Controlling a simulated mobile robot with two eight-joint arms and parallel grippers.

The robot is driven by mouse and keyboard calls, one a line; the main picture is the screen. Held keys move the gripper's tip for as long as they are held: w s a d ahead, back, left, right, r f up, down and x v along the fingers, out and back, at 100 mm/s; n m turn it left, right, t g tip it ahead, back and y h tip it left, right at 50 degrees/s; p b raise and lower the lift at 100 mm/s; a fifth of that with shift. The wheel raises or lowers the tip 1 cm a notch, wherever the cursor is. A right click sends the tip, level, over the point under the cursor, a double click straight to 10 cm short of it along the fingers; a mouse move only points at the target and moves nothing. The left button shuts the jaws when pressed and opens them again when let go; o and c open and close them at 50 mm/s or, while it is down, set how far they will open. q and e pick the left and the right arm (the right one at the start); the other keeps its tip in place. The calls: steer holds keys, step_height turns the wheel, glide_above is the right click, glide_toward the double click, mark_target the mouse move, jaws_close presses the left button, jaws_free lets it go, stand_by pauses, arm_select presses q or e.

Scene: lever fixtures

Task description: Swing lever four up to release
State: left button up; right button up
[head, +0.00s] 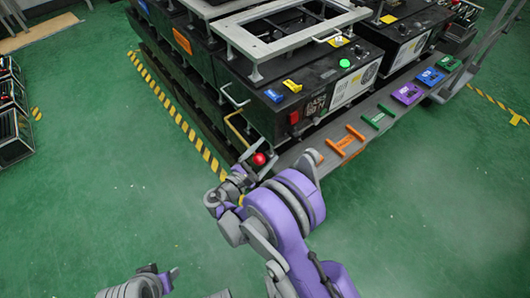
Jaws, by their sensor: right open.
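A red ball knob (258,159) shows at the near left corner of the black machine, low beside a yellow bent handle (237,131). It looks like a lever's end, but the lever's shaft is largely hidden, and I cannot read a number that marks lever four. My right gripper (236,178) is open, just left of and below the red knob. Whether it touches the knob cannot be told. My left gripper (162,274) is at the bottom edge, far from the machine, and its jaws are unclear.
The black machine (262,112) carries a grey frame (262,46) on top. A grey ledge (385,108) along its front holds orange, green, purple and blue pieces. Yellow-black tape (180,122) marks the green floor. Open floor lies to the left.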

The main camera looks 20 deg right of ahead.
jaws_close()
stand_by(0.5)
